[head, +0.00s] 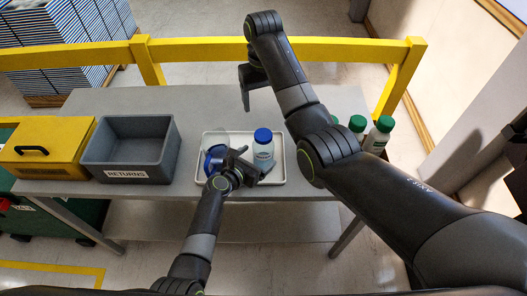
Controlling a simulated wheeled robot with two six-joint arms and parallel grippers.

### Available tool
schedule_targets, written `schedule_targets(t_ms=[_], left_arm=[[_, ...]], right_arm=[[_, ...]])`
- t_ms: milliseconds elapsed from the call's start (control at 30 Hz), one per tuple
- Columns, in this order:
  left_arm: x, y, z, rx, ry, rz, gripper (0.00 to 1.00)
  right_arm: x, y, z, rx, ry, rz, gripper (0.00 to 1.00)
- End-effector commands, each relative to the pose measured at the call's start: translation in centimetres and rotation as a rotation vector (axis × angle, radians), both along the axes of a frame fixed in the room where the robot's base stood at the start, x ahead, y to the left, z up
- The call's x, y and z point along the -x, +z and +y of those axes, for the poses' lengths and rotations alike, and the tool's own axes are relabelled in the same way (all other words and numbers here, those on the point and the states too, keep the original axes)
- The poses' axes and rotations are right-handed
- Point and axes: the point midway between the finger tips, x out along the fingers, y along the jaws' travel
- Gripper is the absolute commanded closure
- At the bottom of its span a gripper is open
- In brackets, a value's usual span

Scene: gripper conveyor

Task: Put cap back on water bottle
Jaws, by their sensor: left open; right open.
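A white tray (277,178) lies on the grey table. On it, a white bottle with a blue cap (263,135) stands upright at the right, its lower part close to my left gripper. A blue object (211,162) with a pale, see-through part lies or stands at the tray's left, partly hidden by my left gripper; I cannot tell whether it is the water bottle or its cap. My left gripper (250,167) is open, low over the tray between the two. My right gripper (246,90) is open and empty, raised above the table's back edge.
A grey bin (166,163) labelled RETURNS and a yellow box (82,155) with a black handle stand left of the tray. Green-capped bottles (379,137) are at the right, partly behind my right arm. A yellow rail (200,47) runs behind the table.

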Motion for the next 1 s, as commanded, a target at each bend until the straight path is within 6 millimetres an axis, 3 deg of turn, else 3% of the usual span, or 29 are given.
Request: schedule_targets(t_ms=[700, 1000], left_arm=[[9.1, 3.9, 6.1, -0.002, 0.002, 0.000, 0.11], [11.1, 4.8, 7.5, -0.002, 0.001, 0.000, 0.11]], right_arm=[[0.0, 0.6, 0.0, 0.000, 0.000, 0.000, 0.26], [0.0, 0.4, 0.0, 0.000, 0.000, 0.000, 0.26]])
